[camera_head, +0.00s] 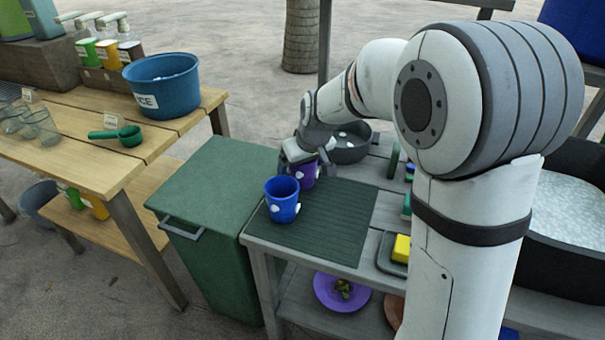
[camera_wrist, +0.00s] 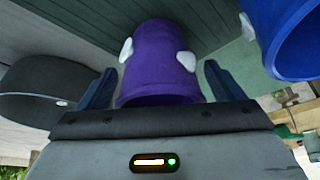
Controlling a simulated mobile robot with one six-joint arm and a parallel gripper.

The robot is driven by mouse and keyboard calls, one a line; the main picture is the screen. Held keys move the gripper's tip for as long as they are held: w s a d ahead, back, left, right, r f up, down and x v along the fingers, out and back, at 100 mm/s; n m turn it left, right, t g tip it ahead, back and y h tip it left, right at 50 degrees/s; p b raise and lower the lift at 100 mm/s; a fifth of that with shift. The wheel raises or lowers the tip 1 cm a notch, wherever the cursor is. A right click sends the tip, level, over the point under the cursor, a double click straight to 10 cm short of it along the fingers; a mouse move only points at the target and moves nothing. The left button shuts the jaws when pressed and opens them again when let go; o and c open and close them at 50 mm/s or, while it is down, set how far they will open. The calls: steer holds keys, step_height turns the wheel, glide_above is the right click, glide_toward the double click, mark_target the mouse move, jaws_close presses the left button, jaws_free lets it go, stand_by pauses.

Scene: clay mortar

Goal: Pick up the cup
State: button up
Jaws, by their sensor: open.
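A purple cup (camera_head: 304,171) with white patches stands on the dark ribbed mat (camera_head: 345,222), just behind a blue cup (camera_head: 282,201) with white patches. My gripper (camera_head: 312,158) is at the purple cup, and it hides part of that cup in the head view. In the wrist view the purple cup (camera_wrist: 160,62) lies between the two fingers of my open gripper (camera_wrist: 158,88), with a gap visible at the right finger. The blue cup (camera_wrist: 288,38) is at the upper right there, outside the fingers. The task does not say which cup it means.
A dark grey bowl (camera_head: 350,146) stands behind the mat. A yellow sponge (camera_head: 401,248) is at the right. A green bin (camera_head: 215,190) stands left of the counter. A wooden table (camera_head: 90,160) holds a blue ice bucket (camera_head: 163,88) and a green scoop (camera_head: 122,135).

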steer(key=shift+w+a+f, duration=0.1)
steer(key=shift+w+f, duration=0.05)
steer(key=shift+f, duration=0.3)
steer(key=shift+c, duration=0.5)
steer(key=c, duration=1)
steer(key=shift+r, duration=0.1)
